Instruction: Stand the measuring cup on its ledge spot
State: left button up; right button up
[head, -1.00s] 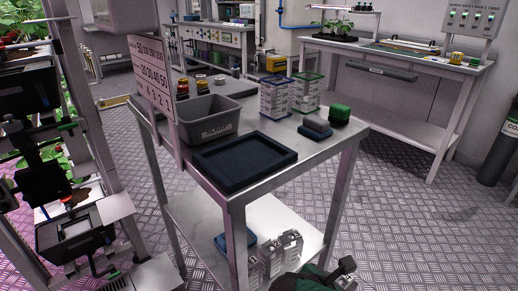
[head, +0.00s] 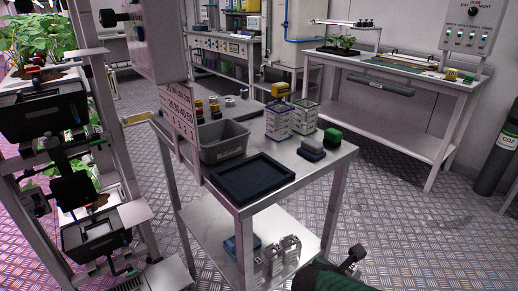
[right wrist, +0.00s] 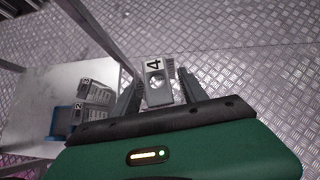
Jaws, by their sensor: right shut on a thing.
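My right gripper (right wrist: 158,88) shows in the right wrist view, its two grey fingers shut on a pale grey piece (right wrist: 155,68) marked 4. The piece has a round, lighter hollow or disc below the number. It is held over open floor, beside the metal table. I cannot tell for sure whether it is the measuring cup. In the head view only part of my right arm (head: 322,279) shows at the bottom edge, and the held piece cannot be made out. No ledge spot can be clearly identified.
The metal table (head: 318,172) carries a dark tray (head: 253,180), a grey bin (head: 222,145) and small boxes. Several similar grey pieces (head: 282,252) stand on its lower shelf (head: 205,222). A plant rack (head: 84,100) stands at left.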

jog(key=w+r+n+t+y+p, duration=0.1)
jog(key=w+r+n+y+p, duration=0.15)
jog(key=r+p, duration=0.85)
jog(key=w+r+n+t+y+p, duration=0.1)
jog(key=w+r+n+y+p, duration=0.15)
jog(key=r+p, duration=0.95)
jog(key=w+r+n+t+y+p, duration=0.1)
jog(key=r+n+p, duration=0.3)
jog(key=r+p, duration=0.7)
notch_tip(320, 180, down, 9)
jog(key=s+p, duration=0.1)
jog(key=p, duration=0.1)
jog(key=shift+s+a+r+p, duration=0.15)
jog(key=shift+s+a+p, duration=0.05)
jog(key=shift+a+p, duration=0.1)
